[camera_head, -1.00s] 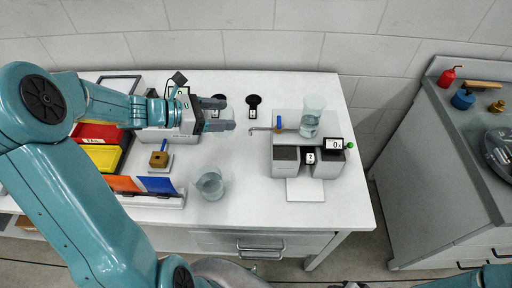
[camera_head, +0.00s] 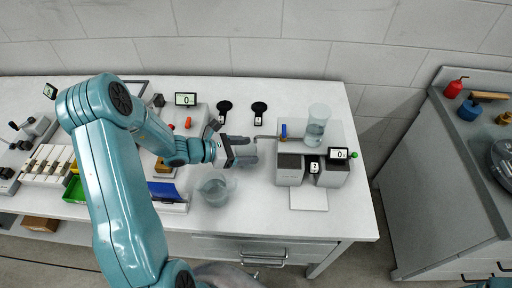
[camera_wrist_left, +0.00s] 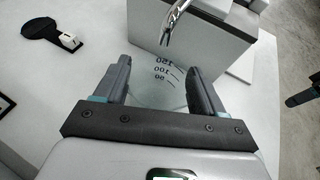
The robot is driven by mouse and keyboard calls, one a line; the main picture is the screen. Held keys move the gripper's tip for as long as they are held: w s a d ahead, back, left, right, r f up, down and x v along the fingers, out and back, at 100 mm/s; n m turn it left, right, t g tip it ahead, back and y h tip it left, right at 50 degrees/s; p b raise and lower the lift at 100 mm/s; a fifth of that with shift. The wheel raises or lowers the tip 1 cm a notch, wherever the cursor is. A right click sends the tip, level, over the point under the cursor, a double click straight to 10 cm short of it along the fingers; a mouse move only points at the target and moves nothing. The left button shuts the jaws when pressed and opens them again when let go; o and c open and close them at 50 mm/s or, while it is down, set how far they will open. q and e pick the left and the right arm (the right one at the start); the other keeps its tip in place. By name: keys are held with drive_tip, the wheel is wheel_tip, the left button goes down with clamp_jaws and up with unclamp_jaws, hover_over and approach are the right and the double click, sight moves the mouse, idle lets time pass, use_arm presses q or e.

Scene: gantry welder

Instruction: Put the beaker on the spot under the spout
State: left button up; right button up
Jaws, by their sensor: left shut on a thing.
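My left gripper (camera_head: 243,152) is shut on a clear glass beaker (camera_head: 248,157), held over the white table left of the dispenser. In the left wrist view the beaker (camera_wrist_left: 165,85) shows graduation marks between the two dark fingers. The metal spout (camera_head: 262,138), with a blue tap (camera_head: 283,131), sticks out left from the dispenser. Its bent tip (camera_wrist_left: 166,38) appears close to the beaker's far side in the wrist view. Whether the beaker touches the table is unclear. I cannot make out the spot under the spout.
A second clear beaker (camera_head: 215,190) stands just below my left gripper in the picture. The dispenser (camera_head: 290,168) carries a clear tank (camera_head: 317,124) and a display. Two black round-headed items (camera_head: 225,106) (camera_head: 259,108) lie behind. A white pad (camera_head: 309,199) lies in front of the dispenser.

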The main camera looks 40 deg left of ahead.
sight(255, 150)
use_arm(q)
drive_tip(key=x, duration=0.1)
drive_tip(key=p+x, duration=0.1)
drive_tip(key=x, duration=0.1)
drive_tip(key=shift+w+d+r, duration=0.1)
drive_tip(key=shift+w, duration=0.3)
drive_tip(key=shift+s, duration=0.1)
drive_tip(key=shift+f, duration=0.25)
drive_tip(key=shift+f, duration=0.15)
drive_tip(key=o, duration=1.1)
